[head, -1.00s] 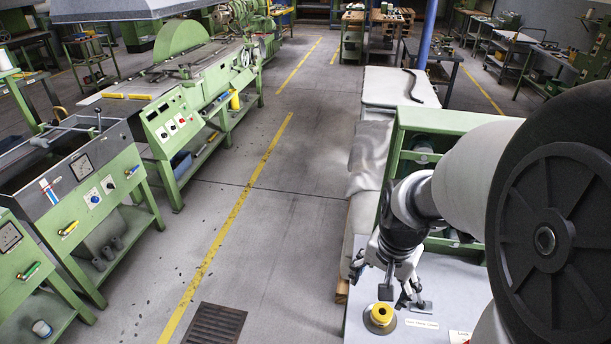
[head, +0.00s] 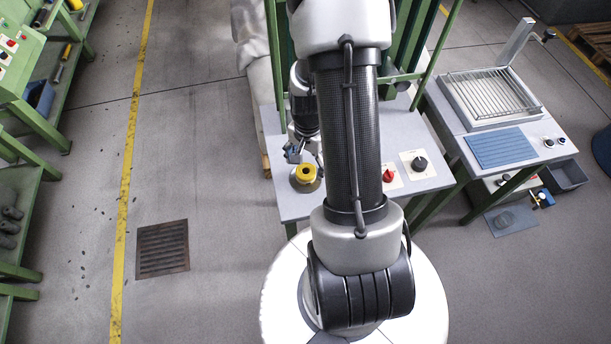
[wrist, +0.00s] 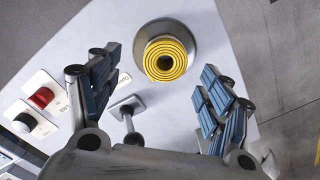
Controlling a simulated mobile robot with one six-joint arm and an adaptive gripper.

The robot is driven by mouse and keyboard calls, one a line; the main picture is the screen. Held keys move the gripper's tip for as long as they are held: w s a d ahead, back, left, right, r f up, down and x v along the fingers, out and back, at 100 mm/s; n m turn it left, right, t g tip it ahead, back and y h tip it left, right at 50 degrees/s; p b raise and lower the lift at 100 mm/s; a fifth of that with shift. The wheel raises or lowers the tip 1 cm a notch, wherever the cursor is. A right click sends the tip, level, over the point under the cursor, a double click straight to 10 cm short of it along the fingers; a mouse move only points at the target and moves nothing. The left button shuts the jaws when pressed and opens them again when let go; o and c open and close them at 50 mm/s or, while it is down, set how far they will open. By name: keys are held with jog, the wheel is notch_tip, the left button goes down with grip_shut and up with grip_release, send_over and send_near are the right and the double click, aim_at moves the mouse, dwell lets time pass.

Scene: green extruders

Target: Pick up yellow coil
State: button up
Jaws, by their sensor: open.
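The yellow coil (head: 305,173) sits on a round grey base on the grey table (head: 290,205) near its left edge. In the wrist view the coil (wrist: 165,59) shows as yellow rings around a dark centre hole, ahead of the fingers and roughly midway between them. My gripper (wrist: 155,85) is open, its blue-padded fingers apart with nothing between them. In the head view my gripper (head: 302,150) is partly hidden by my arm, just behind and close to the coil. I cannot tell its exact height above the table.
A small grey lever (wrist: 130,118) stands on the table below the coil in the wrist view. A red knob (head: 388,175) and a black knob (head: 419,163) are on white plates to the right. A grill bench (head: 490,100) stands further right. Floor to the left is open, with a grate (head: 163,249).

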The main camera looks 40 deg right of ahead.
jog(key=f+b, duration=0.1)
jog(key=f, duration=0.3)
jog(key=f+b, duration=0.1)
jog(key=f, duration=0.1)
jog(key=shift+w+a+f+b, duration=0.3)
jog(key=shift+w+f, duration=0.05)
jog(key=shift+f, duration=0.05)
jog(key=shift+r, duration=0.1)
jog(key=shift+c, duration=0.5)
jog(key=c, duration=1.1)
jog(key=shift+r, duration=0.1)
jog(key=shift+c, duration=0.2)
